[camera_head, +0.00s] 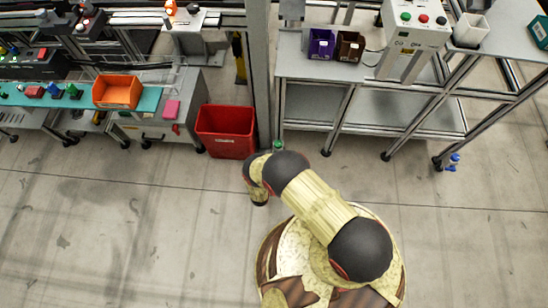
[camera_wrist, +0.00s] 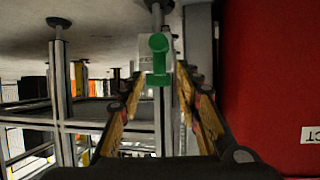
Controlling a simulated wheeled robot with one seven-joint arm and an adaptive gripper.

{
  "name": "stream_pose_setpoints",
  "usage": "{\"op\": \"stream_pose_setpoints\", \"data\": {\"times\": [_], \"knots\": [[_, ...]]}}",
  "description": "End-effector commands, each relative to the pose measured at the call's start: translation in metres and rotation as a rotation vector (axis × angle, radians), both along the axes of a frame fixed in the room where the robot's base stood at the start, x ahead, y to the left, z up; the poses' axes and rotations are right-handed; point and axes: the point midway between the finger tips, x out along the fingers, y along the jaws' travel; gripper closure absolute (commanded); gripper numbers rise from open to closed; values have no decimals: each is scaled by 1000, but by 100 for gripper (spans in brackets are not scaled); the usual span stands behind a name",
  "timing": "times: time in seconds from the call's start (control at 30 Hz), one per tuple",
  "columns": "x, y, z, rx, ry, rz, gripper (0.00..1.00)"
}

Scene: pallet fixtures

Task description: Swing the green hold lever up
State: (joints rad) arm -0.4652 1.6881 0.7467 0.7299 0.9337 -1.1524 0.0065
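The green hold lever (camera_wrist: 158,60) shows in the wrist view near the top middle, on a pale grey block (camera_wrist: 145,50) at a metal post. A small green part, apparently the same lever, shows in the head view (camera_head: 278,145), just beyond my arm's bend at the foot of the grey column. My gripper (camera_wrist: 160,88) is open in the wrist view, with one finger on each side of the lever in the picture. Nothing is held between the fingers. I cannot tell whether either finger touches the lever. In the head view my gripper is hidden by my arm.
A red bin (camera_head: 226,131) stands left of the column and fills the right side of the wrist view (camera_wrist: 262,70). A metal-framed bench (camera_head: 380,105) stands to the right. A workbench with an orange bin (camera_head: 117,92) is at left. Open floor (camera_head: 110,225) lies in front.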

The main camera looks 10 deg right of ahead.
Motion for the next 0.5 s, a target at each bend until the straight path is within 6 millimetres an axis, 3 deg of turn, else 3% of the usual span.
{"op": "stream_pose_setpoints", "data": {"times": [0.23, 0.5], "knots": [[-41, 23, 22, -1, 2, 6, 66], [-64, 34, 33, -1, 1, 4, 66]]}}
